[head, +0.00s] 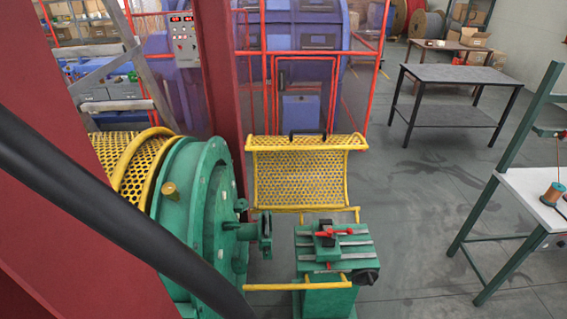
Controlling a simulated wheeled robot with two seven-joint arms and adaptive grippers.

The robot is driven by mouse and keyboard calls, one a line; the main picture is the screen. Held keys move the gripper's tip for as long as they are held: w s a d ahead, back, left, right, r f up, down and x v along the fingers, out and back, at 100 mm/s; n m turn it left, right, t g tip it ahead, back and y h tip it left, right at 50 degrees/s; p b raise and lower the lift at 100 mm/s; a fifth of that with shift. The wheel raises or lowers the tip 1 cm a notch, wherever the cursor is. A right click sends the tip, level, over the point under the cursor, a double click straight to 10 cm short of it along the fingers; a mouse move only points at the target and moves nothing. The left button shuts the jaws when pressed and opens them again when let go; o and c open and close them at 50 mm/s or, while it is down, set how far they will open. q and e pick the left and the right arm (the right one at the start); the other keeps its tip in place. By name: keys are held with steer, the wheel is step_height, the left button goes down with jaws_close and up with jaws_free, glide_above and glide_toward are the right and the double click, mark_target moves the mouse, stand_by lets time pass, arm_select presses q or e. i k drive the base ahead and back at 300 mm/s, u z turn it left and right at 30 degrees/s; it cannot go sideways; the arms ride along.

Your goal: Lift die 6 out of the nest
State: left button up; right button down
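I cannot make out die 6 or its nest in the head view. A green slotted stand (333,245) is at the lower middle, with a small green block and red-handled clamp (328,235) on top. A green bracket (265,230) sticks out from the large green round machine head (205,210) toward the stand. Neither of my grippers is in view.
A yellow perforated guard (298,180) stands behind the stand. A dark red post (222,90) rises left of it. A dark table (455,82) stands at the back right, and a white-topped bench (540,200) with a copper-coloured spool (553,194) at the right. Grey floor between is clear.

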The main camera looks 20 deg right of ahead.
mark_target(325, 227)
steer(key=z, duration=1.1)
steer(key=k, duration=1)
steer(key=z, duration=0.7)
steer(key=i, duration=2.15)
steer(key=u, duration=2.15)
